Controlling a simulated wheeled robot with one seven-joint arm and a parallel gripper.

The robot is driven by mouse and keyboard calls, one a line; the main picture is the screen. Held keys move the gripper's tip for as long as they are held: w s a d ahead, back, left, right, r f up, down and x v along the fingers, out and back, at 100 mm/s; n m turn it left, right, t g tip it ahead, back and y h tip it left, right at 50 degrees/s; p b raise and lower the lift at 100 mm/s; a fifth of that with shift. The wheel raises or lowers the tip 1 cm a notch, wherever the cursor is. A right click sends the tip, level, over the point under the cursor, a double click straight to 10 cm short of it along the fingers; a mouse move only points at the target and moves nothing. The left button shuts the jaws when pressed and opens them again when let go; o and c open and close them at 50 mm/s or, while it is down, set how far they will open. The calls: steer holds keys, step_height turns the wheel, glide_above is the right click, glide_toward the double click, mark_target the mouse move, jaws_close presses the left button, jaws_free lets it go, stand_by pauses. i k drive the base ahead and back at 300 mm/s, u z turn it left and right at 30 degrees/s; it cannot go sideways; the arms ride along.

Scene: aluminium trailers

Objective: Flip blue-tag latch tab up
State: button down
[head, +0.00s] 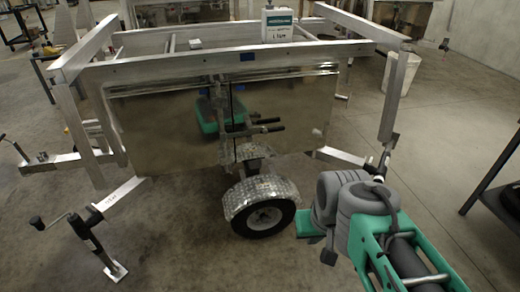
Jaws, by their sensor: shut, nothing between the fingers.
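I cannot make out a latch tab beside the tag at this size. My arm (355,205) reaches in from the lower right, with folded grey joints and green links. It is in front of the trailer's right side, well below and to the right of the blue tag. I cannot pick out my gripper's fingers; they appear hidden behind the arm's joints.
The trailer has a shiny side panel (160,125), a wheel (264,217) under a tread-plate fender and a crank jack (95,245) at lower left. A white box (278,22) stands on top. A dark-topped table (505,203) is at right.

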mark_target(265, 132)
steer(key=u, duration=1.05)
steer(key=i, duration=1.2)
steer(key=z, duration=0.15)
